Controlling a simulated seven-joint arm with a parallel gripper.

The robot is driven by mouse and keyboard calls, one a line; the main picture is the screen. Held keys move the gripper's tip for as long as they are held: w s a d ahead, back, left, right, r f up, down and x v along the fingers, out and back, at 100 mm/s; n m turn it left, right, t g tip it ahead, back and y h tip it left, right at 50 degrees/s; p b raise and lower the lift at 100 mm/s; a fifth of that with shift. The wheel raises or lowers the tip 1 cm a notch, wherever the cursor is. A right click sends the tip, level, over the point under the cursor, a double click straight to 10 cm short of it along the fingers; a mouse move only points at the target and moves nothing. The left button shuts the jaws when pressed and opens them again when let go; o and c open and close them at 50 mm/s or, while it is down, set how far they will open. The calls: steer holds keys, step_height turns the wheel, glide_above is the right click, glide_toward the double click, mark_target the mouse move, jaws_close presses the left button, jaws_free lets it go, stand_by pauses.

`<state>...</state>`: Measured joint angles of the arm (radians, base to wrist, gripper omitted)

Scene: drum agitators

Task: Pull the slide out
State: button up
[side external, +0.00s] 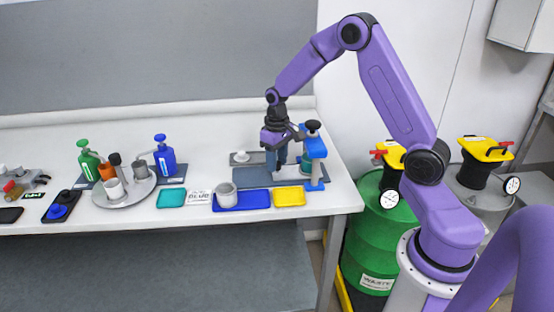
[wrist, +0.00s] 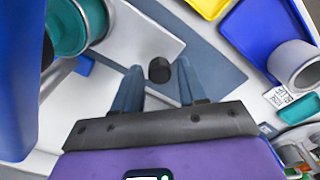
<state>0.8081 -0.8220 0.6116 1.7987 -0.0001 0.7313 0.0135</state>
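The slide (wrist: 140,38) looks like a flat light-grey plate in the wrist view, with a dark round knob (wrist: 159,70) at its near edge. It runs under a blue fixture (side external: 315,148) with a black top knob, where a teal cylindrical part (wrist: 68,28) also shows. My gripper (wrist: 158,64) is open, with one finger on each side of the knob and a visible gap to both. Its height relative to the knob is hard to judge. In the side view my gripper (side external: 276,160) points down left of the blue fixture and hides the knob.
A blue-grey base plate (wrist: 215,70) lies under the slide. In front are a blue tray (side external: 250,201) with a grey cup (side external: 227,195), a yellow tray (side external: 290,196) and a teal tray (side external: 171,198). Bottles and a round tray (side external: 130,207) stand to the left.

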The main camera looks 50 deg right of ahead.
jaws_close()
steer(key=w+a, duration=0.8)
steer(key=shift+w+a, duration=0.1)
steer(key=shift+r, duration=0.1)
steer(key=shift+o, duration=0.7)
jaws_free()
steer(key=shift+a, duration=0.1)
steer(key=shift+o, duration=1.1)
step_height(320, 180, up, 17)
steer(key=shift+r, duration=0.15)
